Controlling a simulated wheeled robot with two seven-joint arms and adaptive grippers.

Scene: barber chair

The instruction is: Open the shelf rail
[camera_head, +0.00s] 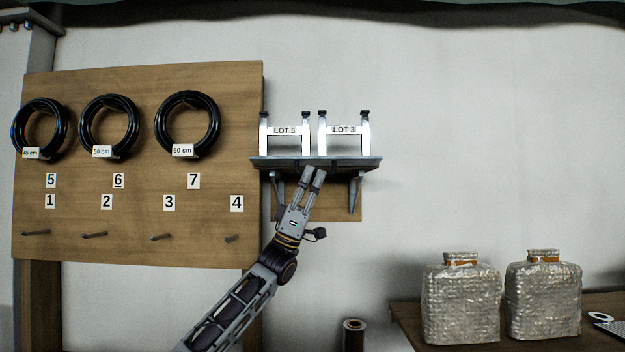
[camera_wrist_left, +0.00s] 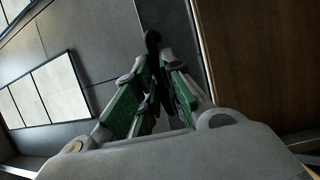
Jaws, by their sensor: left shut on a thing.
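A small wall shelf (camera_head: 352,163) on two brackets carries two white stands, one labelled LOT 5 (camera_head: 285,131) and one labelled LOT 3 (camera_head: 344,129). My left gripper (camera_head: 313,172) reaches up from below to the front of the shelf, near its middle. In the left wrist view its fingers (camera_wrist_left: 152,72) come together around a narrow dark piece (camera_wrist_left: 153,42), which I take to be part of the shelf rail. The rest of the rail is hard to make out against the dark shelf edge. My right gripper is not in view.
Left of the shelf is a wooden board (camera_head: 140,220) with pegs, number tags and black hose rings (camera_head: 188,124). At the lower right, two foil-wrapped containers (camera_head: 461,305) (camera_head: 543,305) stand on a table (camera_head: 407,313). The wall right of the shelf is clear.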

